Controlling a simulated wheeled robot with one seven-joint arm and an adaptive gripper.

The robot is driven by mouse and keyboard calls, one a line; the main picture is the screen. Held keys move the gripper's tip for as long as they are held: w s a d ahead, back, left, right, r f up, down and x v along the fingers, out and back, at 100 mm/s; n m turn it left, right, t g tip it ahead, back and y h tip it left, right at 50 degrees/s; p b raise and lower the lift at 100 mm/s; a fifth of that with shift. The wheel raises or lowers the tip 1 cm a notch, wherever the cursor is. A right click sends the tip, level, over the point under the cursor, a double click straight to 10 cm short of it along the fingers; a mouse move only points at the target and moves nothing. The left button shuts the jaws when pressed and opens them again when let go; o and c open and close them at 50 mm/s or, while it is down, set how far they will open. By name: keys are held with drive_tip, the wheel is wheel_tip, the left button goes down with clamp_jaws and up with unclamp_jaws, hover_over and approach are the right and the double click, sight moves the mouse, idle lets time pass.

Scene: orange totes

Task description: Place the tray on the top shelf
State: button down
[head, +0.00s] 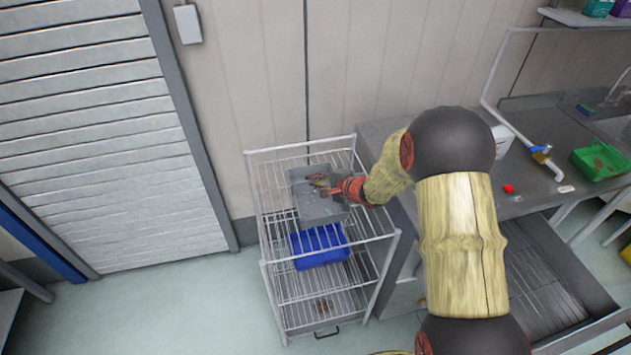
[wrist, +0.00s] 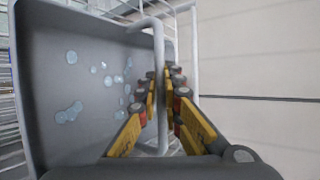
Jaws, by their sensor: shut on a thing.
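The grey tray (head: 318,208) is at the top of the white wire rack (head: 327,261) in the head view. It looks tilted, and I cannot tell whether it touches the top shelf. In the wrist view the tray's inner face (wrist: 75,85), with pale bluish spots, fills the left.
A blue bin (head: 320,258) sits in the rack below the tray. A grey counter (head: 520,205) with a green basket (head: 602,161) stands right of the rack. Wall panels are behind the rack, a slatted shutter (head: 100,150) is at left. Floor left of the rack is clear.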

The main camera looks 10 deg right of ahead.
drive_tip(key=c, duration=2)
unclamp_jaws()
drive_tip(key=shift+o, duration=0.2)
drive_tip(key=shift+s+d+r, duration=0.15)
drive_tip(key=shift+r, duration=0.05)
drive_tip(key=s+d+r+n+h+p, duration=0.25)
drive_tip(key=s+d+r+h, duration=0.2)
drive_tip(key=s+r, duration=0.5)
drive_tip(key=s+d+r+n+h+p, duration=0.1)
drive_tip(key=s+d+r+n+h, duration=0.4)
drive_tip(key=r, duration=0.8)
drive_tip(key=s+a+r+n+g+y, duration=0.1)
drive_tip(key=s+a+n, duration=0.1)
drive_tip(key=s, duration=0.7)
drive_tip(key=s+a+r+n+g+y, duration=0.1)
drive_tip(key=s+a+n+g, duration=0.1)
drive_tip(key=s, duration=0.6)
drive_tip(key=s+a+r+n+g+y, duration=0.2)
drive_tip(key=s+a+n, duration=0.2)
drive_tip(key=s, duration=0.5)
drive_tip(key=shift+s+a, duration=0.3)
drive_tip(key=shift+a, duration=0.5)
